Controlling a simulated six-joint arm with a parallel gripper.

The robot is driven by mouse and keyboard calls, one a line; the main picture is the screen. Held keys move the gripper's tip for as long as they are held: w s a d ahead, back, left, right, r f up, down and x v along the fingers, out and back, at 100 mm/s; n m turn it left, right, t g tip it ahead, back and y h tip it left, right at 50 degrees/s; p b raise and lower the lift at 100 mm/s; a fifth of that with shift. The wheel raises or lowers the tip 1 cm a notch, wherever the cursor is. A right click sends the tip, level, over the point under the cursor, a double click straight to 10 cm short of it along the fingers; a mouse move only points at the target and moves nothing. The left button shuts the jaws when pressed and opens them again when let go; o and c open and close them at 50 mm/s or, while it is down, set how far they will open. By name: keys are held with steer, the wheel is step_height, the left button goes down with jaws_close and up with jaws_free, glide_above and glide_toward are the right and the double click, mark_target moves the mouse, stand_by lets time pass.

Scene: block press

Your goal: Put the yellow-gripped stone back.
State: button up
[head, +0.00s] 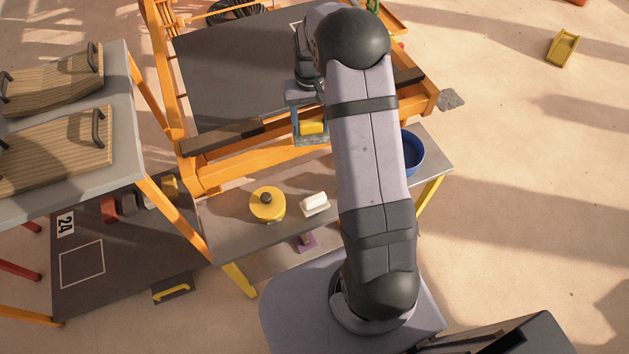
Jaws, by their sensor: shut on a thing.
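My gripper (306,107) is at the front edge of the press, its fingers pointing down. It is shut on the yellow grip (313,128) of a stone. Only a little grey of the stone (311,141) shows under the grip; my gripper and wrist cover part of it. The stone appears to be above the bench, in front of the orange press frame. Whether it touches anything below cannot be told. A dark low board (125,262) at the left carries a white outlined square, bare inside, and a "24" label.
The orange press (217,178) with its dark bed (240,75) lies behind. The grey bench (235,238) holds a yellow round pot (267,205), a white block (315,204) and a blue bowl (414,155). Red, grey and yellow-topped pieces (108,211) stand on the board, beside a table (118,90) with wooden boards.

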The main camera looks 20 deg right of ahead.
steer(key=shift+s+a+f+n+p, duration=0.15)
steer(key=shift+s+f+n, duration=0.45)
steer(key=shift+f, duration=1.55)
steer(key=shift+s+a+f+n+p, duration=0.2)
steer(key=shift+s+f, duration=0.55)
steer(key=shift+f, duration=1.4)
steer(key=shift+s+f+n+p, duration=0.15)
steer(key=shift+s+f+n, duration=0.45)
steer(key=shift+f, duration=1.55)
steer(key=shift+s+f, duration=0.1)
steer(key=shift+f, duration=0.05)
steer(key=o, duration=1.1)
